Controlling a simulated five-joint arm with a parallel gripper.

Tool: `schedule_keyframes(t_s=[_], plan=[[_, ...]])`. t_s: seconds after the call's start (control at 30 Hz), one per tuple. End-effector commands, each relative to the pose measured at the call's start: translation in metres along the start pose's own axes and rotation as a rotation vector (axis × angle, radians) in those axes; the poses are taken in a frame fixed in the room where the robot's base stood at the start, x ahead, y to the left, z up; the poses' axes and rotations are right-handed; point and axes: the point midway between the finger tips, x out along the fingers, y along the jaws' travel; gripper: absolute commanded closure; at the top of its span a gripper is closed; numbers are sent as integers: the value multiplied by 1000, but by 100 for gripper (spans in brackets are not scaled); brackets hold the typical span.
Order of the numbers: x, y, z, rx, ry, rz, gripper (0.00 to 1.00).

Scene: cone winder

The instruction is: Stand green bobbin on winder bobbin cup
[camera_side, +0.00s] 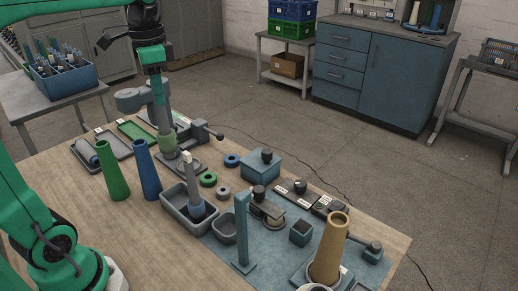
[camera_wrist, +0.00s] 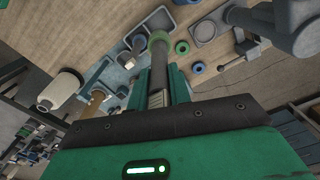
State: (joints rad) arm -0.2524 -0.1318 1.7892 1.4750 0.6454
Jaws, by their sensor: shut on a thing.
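The green bobbin (camera_side: 166,143) hangs upright below my gripper (camera_side: 160,108) in the side view, near the grey base plate of a column stand. Whether it touches that plate cannot be told. In the wrist view my gripper (camera_wrist: 157,88) is shut on the grey upper part of the bobbin, and its pale green end (camera_wrist: 158,38) points away from me.
Green and blue cones (camera_side: 113,172) stand at left, beside a grey tray (camera_side: 92,160) and an empty green tray (camera_side: 136,134). A grey bin (camera_side: 170,203) holds an upright blue-grey bobbin. A slim post (camera_side: 242,228) and a tan cone (camera_side: 330,250) stand on the mat.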

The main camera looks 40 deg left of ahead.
Motion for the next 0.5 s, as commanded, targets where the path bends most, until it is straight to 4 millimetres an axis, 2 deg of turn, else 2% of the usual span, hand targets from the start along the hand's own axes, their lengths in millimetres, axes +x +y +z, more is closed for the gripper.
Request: schedule_keyframes(t_s=[0.4,0.5], plan=[[-69,-1,-1,0,3,-2,100],[-80,-1,-1,0,1,-1,100]])
